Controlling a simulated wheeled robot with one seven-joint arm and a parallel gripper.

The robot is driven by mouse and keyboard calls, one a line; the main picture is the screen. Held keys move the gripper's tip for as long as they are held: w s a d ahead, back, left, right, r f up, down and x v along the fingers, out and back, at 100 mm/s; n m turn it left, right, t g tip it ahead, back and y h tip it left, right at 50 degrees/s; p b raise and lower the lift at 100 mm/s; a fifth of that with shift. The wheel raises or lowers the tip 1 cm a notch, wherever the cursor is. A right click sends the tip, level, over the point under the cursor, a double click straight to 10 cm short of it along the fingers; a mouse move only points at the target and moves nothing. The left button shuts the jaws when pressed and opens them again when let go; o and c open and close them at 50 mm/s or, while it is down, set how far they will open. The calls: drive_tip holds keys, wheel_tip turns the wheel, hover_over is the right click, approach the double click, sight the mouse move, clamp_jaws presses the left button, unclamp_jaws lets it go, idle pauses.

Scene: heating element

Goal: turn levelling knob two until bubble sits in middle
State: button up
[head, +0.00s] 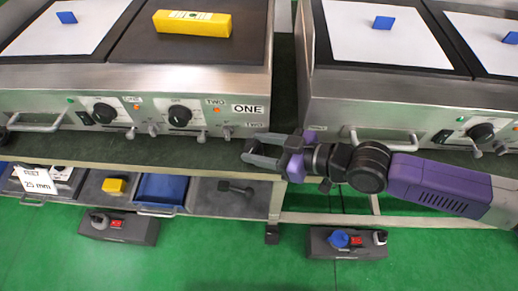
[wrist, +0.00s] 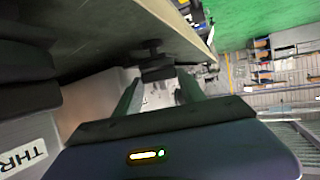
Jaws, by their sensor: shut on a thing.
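The yellow spirit level (head: 200,24) lies on the dark plate of the left unit. Its vial shows greenish, but the bubble is too small to place.
A second hotplate unit (head: 400,100) stands to the right beyond a narrow gap. Black dials (head: 180,116) and a bar handle (head: 35,122) stick out along the left front. Below, a shelf holds a blue bin (head: 162,188) and a yellow block (head: 115,186). The green floor is mostly free.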

drive_tip(key=shift+d+f, duration=0.1)
drive_tip(key=shift+f, duration=0.1)
drive_tip(key=o, duration=1.4)
drive_tip(key=shift+c, duration=0.2)
drive_tip(key=shift+r, duration=0.15)
drive_tip(key=shift+w+r, duration=0.1)
drive_tip(key=shift+r, duration=0.15)
drive_tip(key=shift+r+p, duration=0.25)
drive_tip(key=shift+p, duration=0.8)
drive_tip(key=m+t+p, duration=0.1)
drive_tip(key=p, duration=0.2)
drive_tip(key=shift+h, duration=0.4)
drive_tip(key=m+t+h+p, duration=0.1)
drive_tip(key=p, duration=0.3)
drive_tip(key=m+t+p, duration=0.1)
drive_tip(key=p, duration=0.2)
drive_tip(key=shift+s+f+m+h+p, duration=0.2)
drive_tip(key=shift+m+h+p, duration=0.1)
drive_tip(key=shift+h+p, duration=0.1)
drive_tip(key=shift+m+t+p, duration=0.3)
drive_tip(key=shift+t+p, duration=0.2)
drive_tip(key=shift+p, duration=0.55)
